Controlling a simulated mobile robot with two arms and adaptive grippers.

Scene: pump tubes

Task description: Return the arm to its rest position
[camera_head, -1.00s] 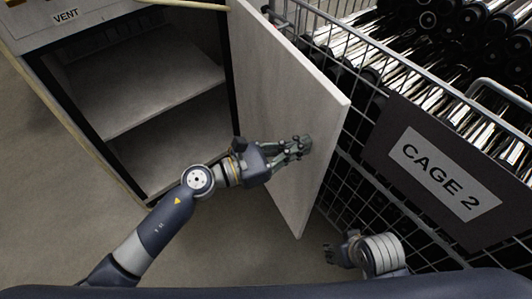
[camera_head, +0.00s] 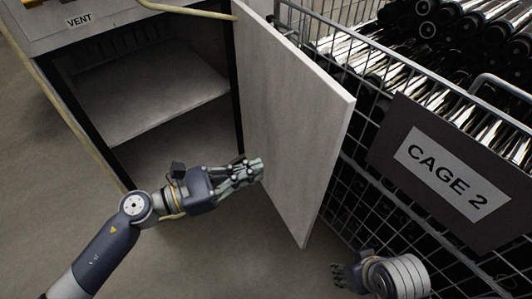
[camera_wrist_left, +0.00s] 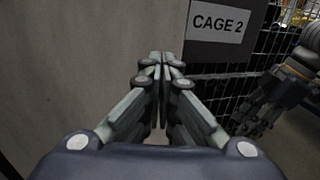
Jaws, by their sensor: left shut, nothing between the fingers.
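My left gripper (camera_head: 256,170) is shut and empty. In the head view it is in front of the open cabinet (camera_head: 150,110), near the lower left edge of the open cabinet door (camera_head: 295,120). In the left wrist view its fingers (camera_wrist_left: 160,62) meet at the tips with nothing between them. My right gripper (camera_head: 338,275) is low in the head view, below the door and beside the cage; its fingers are small and dark there. It also shows at the right of the left wrist view (camera_wrist_left: 245,122).
A wire cage (camera_head: 345,205) labelled CAGE 2 (camera_head: 450,170) stands at the right, close to the door, filled with shiny tubes (camera_head: 410,60). The cabinet has a bare shelf (camera_head: 150,100) and a VENT label (camera_head: 79,20). Bare floor (camera_head: 220,255) lies below the cabinet.

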